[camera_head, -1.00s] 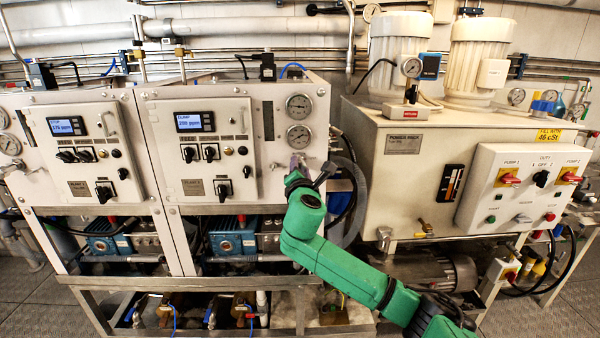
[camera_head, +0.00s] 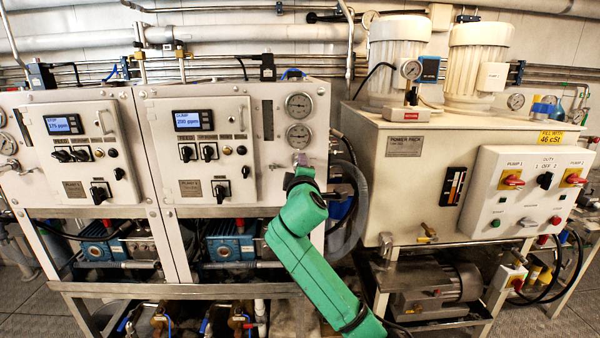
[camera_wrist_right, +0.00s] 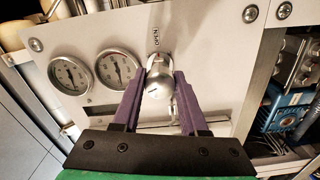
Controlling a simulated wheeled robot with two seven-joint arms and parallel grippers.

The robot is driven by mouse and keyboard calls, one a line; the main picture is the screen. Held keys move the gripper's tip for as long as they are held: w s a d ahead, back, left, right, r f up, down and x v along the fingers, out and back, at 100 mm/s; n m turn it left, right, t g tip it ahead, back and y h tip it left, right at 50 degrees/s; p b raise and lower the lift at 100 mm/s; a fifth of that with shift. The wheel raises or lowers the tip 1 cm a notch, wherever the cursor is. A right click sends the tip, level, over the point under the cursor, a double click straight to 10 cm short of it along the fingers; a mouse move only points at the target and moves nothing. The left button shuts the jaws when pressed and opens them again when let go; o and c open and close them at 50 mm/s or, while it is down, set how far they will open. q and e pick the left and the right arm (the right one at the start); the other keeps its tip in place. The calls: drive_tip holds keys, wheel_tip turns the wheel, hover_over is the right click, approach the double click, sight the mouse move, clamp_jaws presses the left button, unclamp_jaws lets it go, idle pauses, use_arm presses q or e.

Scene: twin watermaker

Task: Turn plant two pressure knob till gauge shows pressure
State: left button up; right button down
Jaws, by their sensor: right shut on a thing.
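The plant two panel (camera_head: 236,197) is the right one of two white panels in the head view. Its two round gauges sit at its upper right, one (camera_head: 299,104) above the other (camera_head: 298,135). In the wrist view the gauges (camera_wrist_right: 70,75) and (camera_wrist_right: 118,69) lie left of the silver pressure knob (camera_wrist_right: 159,79); their needles are too small to read surely. My right gripper (camera_wrist_right: 160,88) is shut on the knob, with purple fingers on both sides of it. In the head view my right gripper (camera_head: 301,166) is below the gauges and mostly hides the knob. My left gripper is out of view.
The plant one panel (camera_head: 75,190) stands left. A cream power pack (camera_head: 405,185) with two motors and a switch box (camera_head: 528,195) stands close to the right. A grey hose (camera_head: 358,215) hangs beside my right arm. Blue pumps (camera_head: 228,243) sit below the panels.

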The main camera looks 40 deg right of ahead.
drive_tip(key=m+b, duration=0.1)
drive_tip(key=m, duration=0.3)
drive_tip(key=shift+m+b, duration=0.75)
drive_tip(key=shift+m, duration=1.45)
drive_tip(key=shift+c, duration=2.2)
unclamp_jaws()
drive_tip(key=b+v, duration=0.3)
drive_tip(key=v, duration=1.1)
drive_tip(key=shift+s+a, duration=0.2)
